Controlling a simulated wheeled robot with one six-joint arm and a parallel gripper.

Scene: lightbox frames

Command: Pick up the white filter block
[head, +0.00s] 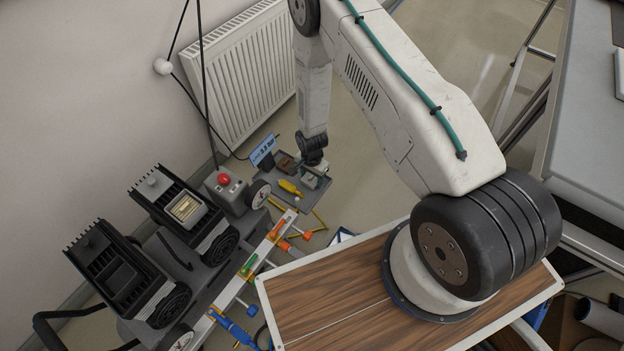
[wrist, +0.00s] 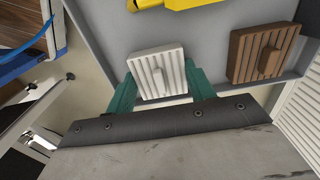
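The white filter block (wrist: 160,70) is ribbed with a small raised grip. It lies in a grey tray (wrist: 210,25), which also shows in the head view (head: 318,194). My gripper (wrist: 160,78) is over the tray, its two green fingers on the left and right sides of the white block. The fingertips look very close to its sides. I cannot tell whether they touch or press on it. In the head view my gripper (head: 312,168) reaches down into the tray, and the block is too small there to make out clearly.
A brown ribbed block (wrist: 263,52) lies right of the white one. A yellow tool (wrist: 170,3) is at the tray's far side. Two black finned machines (head: 178,212) stand left, one holding a cream panel. A white radiator (head: 240,70) stands behind.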

